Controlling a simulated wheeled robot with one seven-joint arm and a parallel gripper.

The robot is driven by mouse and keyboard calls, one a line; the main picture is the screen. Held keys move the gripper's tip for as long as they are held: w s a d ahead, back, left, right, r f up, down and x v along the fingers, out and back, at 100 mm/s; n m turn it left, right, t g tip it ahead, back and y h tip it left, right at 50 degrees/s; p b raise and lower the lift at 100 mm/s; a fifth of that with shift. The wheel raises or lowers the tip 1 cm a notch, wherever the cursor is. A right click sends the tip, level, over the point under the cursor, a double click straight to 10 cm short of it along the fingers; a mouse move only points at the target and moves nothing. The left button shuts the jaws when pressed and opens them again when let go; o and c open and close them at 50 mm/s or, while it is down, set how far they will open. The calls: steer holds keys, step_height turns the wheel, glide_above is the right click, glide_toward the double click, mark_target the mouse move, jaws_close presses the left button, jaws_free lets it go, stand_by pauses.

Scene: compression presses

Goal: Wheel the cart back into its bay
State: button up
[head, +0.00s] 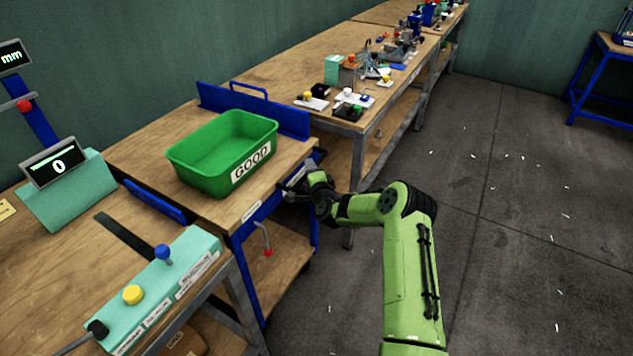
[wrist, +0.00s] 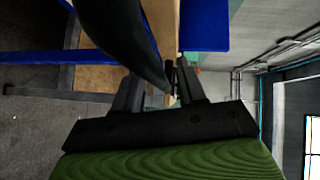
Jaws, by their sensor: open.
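The cart (head: 284,151) has a wooden top, a blue frame and a lower wooden shelf. It stands between the left bench and the back bench. A green bin (head: 215,180) marked GOOD sits on its top. A grey lever with a red tip (head: 267,252) hangs at its front side. My gripper (head: 286,188) is at the cart's right front corner, just below the top. In the wrist view, my gripper (wrist: 162,88) has its fingers apart, with a dark curved bar near them. I cannot tell whether the bar lies between the fingers. Blue frame parts (wrist: 205,25) show beyond.
The left bench (head: 60,260) carries a teal control box (head: 165,285) with a yellow button and a blue knob. The back bench (head: 300,65) holds several tools and small parts. The grey floor (head: 510,230) at right is open, with scattered white bits. Another blue-legged table (head: 600,75) stands far right.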

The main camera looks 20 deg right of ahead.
steer(key=s+a+r+b, duration=0.1)
steer(key=s+b, duration=0.3)
steer(key=s, duration=1)
steer(key=shift+a+r, duration=0.3)
steer(key=shift+r, duration=0.25)
steer(key=shift+s, duration=0.1)
